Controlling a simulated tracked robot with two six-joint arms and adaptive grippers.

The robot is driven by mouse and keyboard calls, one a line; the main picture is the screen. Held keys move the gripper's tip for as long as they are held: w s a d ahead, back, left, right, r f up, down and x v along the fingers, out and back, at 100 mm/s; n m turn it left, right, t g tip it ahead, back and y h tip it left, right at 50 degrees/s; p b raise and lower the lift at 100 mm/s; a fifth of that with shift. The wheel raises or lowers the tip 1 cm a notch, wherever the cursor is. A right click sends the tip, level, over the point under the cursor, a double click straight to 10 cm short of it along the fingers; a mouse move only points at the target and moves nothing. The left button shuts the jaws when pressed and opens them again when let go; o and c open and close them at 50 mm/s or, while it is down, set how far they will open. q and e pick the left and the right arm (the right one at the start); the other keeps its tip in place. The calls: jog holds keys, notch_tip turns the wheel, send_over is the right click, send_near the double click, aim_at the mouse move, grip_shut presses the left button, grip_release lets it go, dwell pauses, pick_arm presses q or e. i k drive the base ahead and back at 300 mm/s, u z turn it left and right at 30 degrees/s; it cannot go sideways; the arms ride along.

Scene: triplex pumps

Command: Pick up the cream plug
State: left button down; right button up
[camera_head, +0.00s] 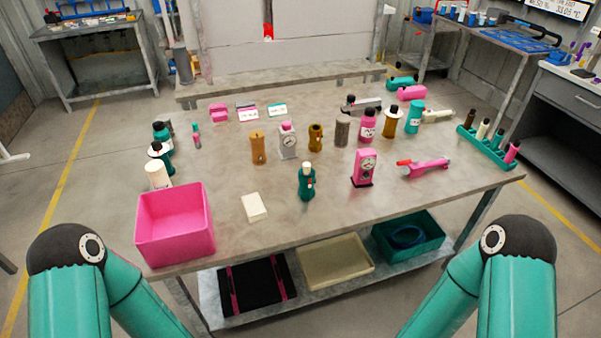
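A green rack (476,142) stands near the right end of the table and holds several upright cylinders. One of them is cream (483,129), between a dark one and a green one; it looks like the cream plug. Another cream cylinder (157,176) stands behind the pink bin on the left, and a cream piece (437,116) lies at the back right. I cannot tell for certain which is called the plug. Neither gripper is in view.
A pink bin (176,226) stands at the front left corner, with a white block (254,207) beside it. A green bottle (306,182), a pink gauge (365,167) and a pink-handled tool (424,168) stand or lie mid-table. The front right tabletop is clear.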

aim_at(307, 167)
jog(key=z, duration=1.9)
jog(key=i, duration=0.1)
jog(key=u, duration=3.1)
jog(key=i, duration=0.2)
jog(key=u, duration=1.7)
jog(key=k, duration=1.75)
jog(key=z, duration=1.3)
jog(key=i, duration=1)
jog(key=z, duration=0.05)
